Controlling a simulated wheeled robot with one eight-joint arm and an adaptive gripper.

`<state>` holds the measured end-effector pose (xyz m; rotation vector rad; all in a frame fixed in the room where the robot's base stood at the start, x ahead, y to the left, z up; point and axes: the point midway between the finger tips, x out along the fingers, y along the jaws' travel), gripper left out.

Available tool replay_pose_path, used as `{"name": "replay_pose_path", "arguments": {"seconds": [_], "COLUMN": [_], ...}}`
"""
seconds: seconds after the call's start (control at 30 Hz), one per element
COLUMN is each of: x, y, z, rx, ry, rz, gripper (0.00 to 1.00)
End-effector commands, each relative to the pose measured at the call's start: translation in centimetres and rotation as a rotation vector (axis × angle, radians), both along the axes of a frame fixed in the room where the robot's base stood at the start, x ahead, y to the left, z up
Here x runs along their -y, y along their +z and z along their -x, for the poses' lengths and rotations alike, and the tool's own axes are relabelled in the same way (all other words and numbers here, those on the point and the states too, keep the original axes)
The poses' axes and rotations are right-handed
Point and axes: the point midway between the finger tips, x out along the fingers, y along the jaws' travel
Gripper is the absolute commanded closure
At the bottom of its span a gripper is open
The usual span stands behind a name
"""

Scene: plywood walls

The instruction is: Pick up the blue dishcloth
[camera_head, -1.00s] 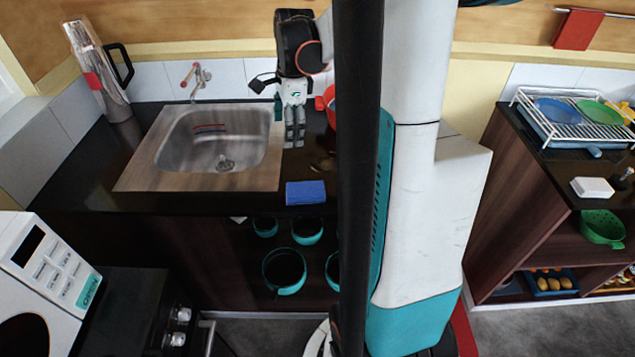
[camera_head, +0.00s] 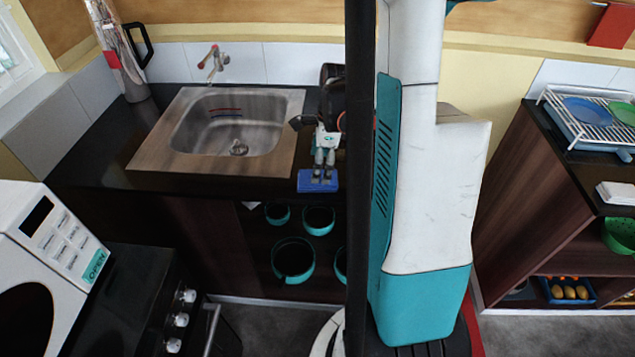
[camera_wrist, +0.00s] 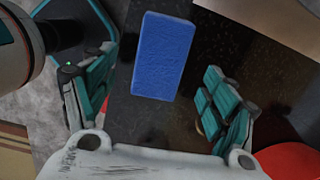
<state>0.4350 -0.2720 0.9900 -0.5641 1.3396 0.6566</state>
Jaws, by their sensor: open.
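The blue dishcloth (camera_head: 318,182) is a folded rectangular block at the front edge of the dark countertop, right of the sink. It also shows in the wrist view (camera_wrist: 161,57) at upper centre, lying flat on the dark surface. My gripper (camera_head: 323,176) appears directly over the dishcloth in the head view, its fingers pointing down and hiding part of it. In the wrist view my gripper (camera_wrist: 158,100) is open, with one finger to each side. The dishcloth is in line with the gap, and nothing is held.
Teal-rimmed pots (camera_head: 293,262) stand on the shelf below the counter. A steel flask (camera_head: 115,50) stands at the back left and a white microwave (camera_head: 60,250) at the front left. My column hides the counter's right part.

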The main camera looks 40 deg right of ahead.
Motion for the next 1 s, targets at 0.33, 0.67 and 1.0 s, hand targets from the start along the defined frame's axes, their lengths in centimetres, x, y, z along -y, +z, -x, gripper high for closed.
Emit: {"name": "replay_pose_path", "arguments": {"seconds": [0.33,0.67,1.0], "x": [-0.2,-0.3,-0.3], "y": [-4.3,-5.0,-5.0], "z": [-0.5,-0.5,-0.5], "rx": [0.000,0.000,0.000], "ry": [0.002,0.001,0.001], "rz": [0.000,0.000,0.000], "gripper": [0.22,0.24,0.73]}}
